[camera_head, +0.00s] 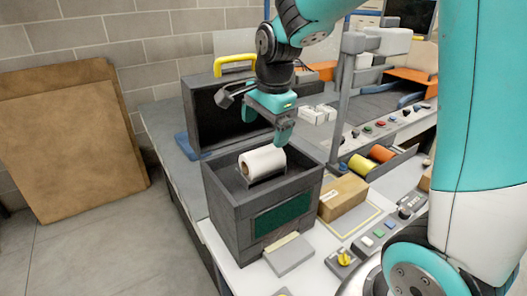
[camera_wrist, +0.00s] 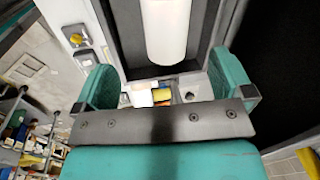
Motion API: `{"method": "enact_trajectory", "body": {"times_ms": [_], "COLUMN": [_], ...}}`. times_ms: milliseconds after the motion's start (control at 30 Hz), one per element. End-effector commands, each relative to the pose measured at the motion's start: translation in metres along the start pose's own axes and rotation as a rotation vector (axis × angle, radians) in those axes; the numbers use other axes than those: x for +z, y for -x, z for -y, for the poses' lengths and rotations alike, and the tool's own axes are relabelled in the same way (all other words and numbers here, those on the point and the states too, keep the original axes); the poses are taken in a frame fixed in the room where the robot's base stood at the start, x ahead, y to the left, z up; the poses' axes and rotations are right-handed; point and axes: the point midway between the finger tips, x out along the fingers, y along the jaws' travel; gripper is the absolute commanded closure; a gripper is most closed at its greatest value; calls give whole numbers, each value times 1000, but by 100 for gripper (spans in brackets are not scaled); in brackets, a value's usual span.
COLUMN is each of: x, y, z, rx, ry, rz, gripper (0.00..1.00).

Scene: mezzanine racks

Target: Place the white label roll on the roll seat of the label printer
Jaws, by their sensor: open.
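The white label roll (camera_head: 262,161) lies on its side inside the open top of the dark grey label printer (camera_head: 235,215). It rests on or in the roll seat (camera_head: 268,179), a dark support mostly hidden under the roll. My gripper (camera_head: 267,125) is open and empty, above the roll and apart from it. In the wrist view, my gripper's teal fingers (camera_wrist: 165,88) are spread wide, with nothing between them. The white roll (camera_wrist: 167,32) shows beyond them at the top, inside the dark printer well (camera_wrist: 165,68).
A cardboard box (camera_head: 343,197) stands right of the printer. A black bin with orange and yellow spools (camera_head: 370,162) is farther right. A dark open case with a yellow handle (camera_head: 232,65) stands behind. A grey post (camera_head: 345,95) rises nearby. Open floor lies left.

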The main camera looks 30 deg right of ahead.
Motion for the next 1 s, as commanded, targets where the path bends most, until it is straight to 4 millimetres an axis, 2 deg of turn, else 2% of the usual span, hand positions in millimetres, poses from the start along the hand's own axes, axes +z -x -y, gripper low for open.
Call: {"method": "enact_trajectory", "body": {"times_ms": [167,200,300,400,500,633,1000], "x": [80,98,138,166,181,188,188], "y": [21,26,36,44,48,50,50], "z": [-47,-63,-105,-142,-168,-182,-182], "rx": [-36,-54,-113,-181,-239,-276,-278], "ry": [659,841,1268,1614,1845,1977,1985], "rz": [127,163,243,305,346,368,369], "gripper": [2,2,2,2,2,2,2]}}
